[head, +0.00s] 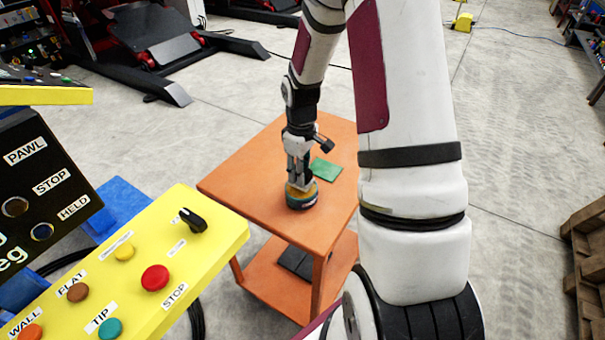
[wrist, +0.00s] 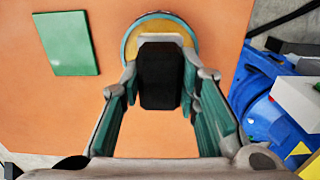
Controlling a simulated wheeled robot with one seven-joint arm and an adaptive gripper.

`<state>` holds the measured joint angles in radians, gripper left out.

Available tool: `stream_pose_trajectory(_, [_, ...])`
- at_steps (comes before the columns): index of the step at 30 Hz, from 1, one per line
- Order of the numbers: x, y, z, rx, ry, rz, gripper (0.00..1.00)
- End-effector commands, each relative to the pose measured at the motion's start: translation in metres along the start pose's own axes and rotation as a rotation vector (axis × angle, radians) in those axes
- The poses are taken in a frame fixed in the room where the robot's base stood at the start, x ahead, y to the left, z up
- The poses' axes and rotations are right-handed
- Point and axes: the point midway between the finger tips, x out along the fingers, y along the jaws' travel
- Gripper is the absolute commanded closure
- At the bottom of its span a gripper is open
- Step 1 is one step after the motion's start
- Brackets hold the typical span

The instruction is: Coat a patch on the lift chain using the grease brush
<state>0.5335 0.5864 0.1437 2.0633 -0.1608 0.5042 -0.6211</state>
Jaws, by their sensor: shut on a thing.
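The grease brush shows in the wrist view as a thick black handle (wrist: 160,82) between my fingers. My gripper (head: 299,182) points down over the orange cart and is shut on this handle. Directly below is a round tin (head: 303,203) with a yellowish top and a dark teal side; it also shows in the wrist view (wrist: 160,27). The brush's lower end is hidden, so I cannot tell whether it touches the tin's contents. I cannot make out the lift chain in either view.
The orange cart (head: 255,190) also carries a flat green pad (head: 326,170). A yellow control panel (head: 140,265) with buttons stands at the left, near blue machinery (wrist: 270,105). Wooden pallets (head: 588,255) are at the right edge. The concrete floor behind the cart is mostly clear.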

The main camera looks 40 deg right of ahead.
Motion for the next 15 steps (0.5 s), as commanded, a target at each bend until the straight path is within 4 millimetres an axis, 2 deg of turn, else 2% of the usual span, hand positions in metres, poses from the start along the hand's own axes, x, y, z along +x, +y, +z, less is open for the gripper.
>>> stream_pose_trajectory(15, [-0.04, 0.0, 0.0, 0.0, 0.002, 0.001, 0.93])
